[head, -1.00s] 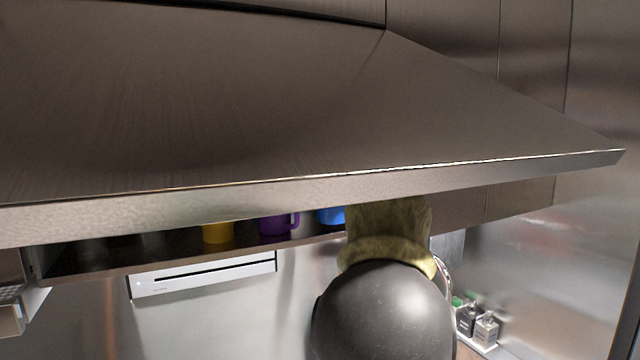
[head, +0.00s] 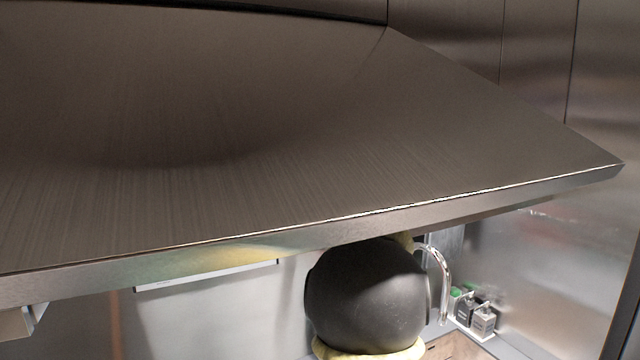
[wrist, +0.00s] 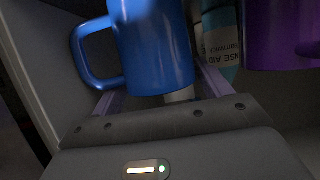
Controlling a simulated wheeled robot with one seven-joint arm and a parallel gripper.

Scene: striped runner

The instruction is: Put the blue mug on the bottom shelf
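The blue mug (wrist: 155,48) fills the upper middle of the wrist view, its handle on the left. My gripper (wrist: 162,90) has its two fingers apart, one on each side of the mug's lower part. I see no clear contact between the fingers and the mug. The fingertips are hidden behind the mug. In the head view the gripper, the mug and the shelves are hidden behind the hood; only my dark rounded arm link shows below its edge.
A purple mug (wrist: 285,38) stands right of the blue one, with a labelled bottle (wrist: 222,45) between and behind them. The large metal hood (head: 300,130) covers most of the head view. Soap bottles (head: 483,318) and a tap (head: 440,275) are at lower right.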

